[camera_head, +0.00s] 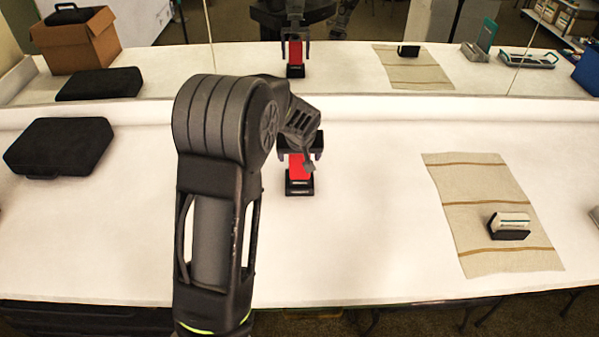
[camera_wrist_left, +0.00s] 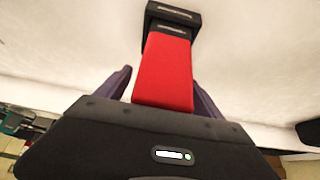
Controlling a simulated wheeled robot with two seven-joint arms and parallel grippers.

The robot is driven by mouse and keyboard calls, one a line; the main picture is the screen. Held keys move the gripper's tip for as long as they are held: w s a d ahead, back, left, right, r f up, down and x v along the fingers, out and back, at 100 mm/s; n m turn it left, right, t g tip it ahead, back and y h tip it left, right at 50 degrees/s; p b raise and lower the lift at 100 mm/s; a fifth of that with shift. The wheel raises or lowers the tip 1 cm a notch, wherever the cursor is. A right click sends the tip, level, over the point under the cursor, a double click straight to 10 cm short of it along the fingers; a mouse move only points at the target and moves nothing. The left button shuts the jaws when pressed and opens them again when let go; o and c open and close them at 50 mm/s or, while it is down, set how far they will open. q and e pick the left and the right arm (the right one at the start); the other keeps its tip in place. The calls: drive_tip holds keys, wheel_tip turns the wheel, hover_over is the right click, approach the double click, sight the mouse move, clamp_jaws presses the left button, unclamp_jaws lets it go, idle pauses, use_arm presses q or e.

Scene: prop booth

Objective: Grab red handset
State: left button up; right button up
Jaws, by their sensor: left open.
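The red handset (camera_head: 298,167) stands upright in a black base (camera_head: 299,188) on the white table, near the middle of the head view. My left gripper (camera_head: 300,157) is over it, with one dark finger on each side of the red body. In the left wrist view the handset (camera_wrist_left: 165,72) rises between the two purple-grey fingers of my left gripper (camera_wrist_left: 162,72). The jaws are open, with a visible gap on the left side; the right-side gap looks narrow. The black base (camera_wrist_left: 174,20) shows beyond the fingertips. My right gripper is in neither view.
A black case (camera_head: 60,146) lies at the left of the white table (camera_head: 110,230). A striped beige cloth (camera_head: 465,190) lies at the right, with a black holder (camera_head: 509,234) of white cards on it. A mirror (camera_head: 350,70) along the back reflects the scene.

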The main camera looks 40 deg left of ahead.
use_arm(q)
drive_tip(key=shift+c, duration=0.4)
clamp_jaws()
idle(0.9)
